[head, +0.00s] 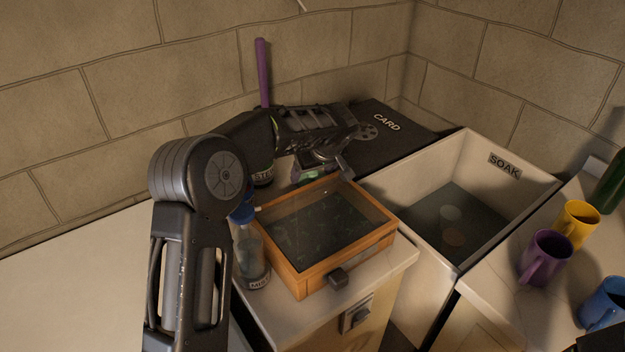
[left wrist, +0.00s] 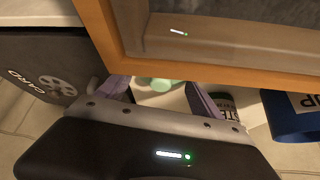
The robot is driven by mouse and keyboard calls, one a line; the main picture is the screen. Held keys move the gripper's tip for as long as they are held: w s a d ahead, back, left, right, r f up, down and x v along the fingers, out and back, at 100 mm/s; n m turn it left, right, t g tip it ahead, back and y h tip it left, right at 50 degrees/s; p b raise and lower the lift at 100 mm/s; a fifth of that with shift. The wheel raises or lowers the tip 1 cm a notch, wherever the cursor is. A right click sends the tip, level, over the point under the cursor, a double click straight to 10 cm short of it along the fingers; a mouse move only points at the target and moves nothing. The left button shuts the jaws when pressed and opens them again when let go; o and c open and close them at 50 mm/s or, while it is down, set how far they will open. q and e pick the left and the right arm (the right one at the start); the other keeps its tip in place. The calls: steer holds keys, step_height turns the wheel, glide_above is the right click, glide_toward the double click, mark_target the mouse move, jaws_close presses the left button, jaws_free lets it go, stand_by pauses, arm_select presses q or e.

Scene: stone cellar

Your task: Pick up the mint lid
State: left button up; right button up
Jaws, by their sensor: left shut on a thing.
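The mint lid (left wrist: 158,84) is pale green and shows between the two purple-grey fingers in the left wrist view, partly hidden by the gripper body. It shows in the head view as a small green patch (head: 309,175). My left gripper (head: 322,172) is shut on it, just behind the wooden-framed case with a clear top. In the left wrist view my left gripper (left wrist: 158,92) has one finger on each side of the lid. My right gripper is not in view.
The wooden case (head: 310,277) stands on a pale counter. A clear bottle (head: 252,262) and a jar (head: 263,172) stand left of it. A SOAK basin (head: 468,140) is to the right. Purple (head: 545,258), yellow (head: 577,222) and blue mugs (head: 604,302) stand far right.

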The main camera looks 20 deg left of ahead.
arm_select(q)
steer(key=c, duration=0.5)
step_height(320, 180, up, 10)
steer(key=shift+b, duration=0.4)
stand_by(0.6)
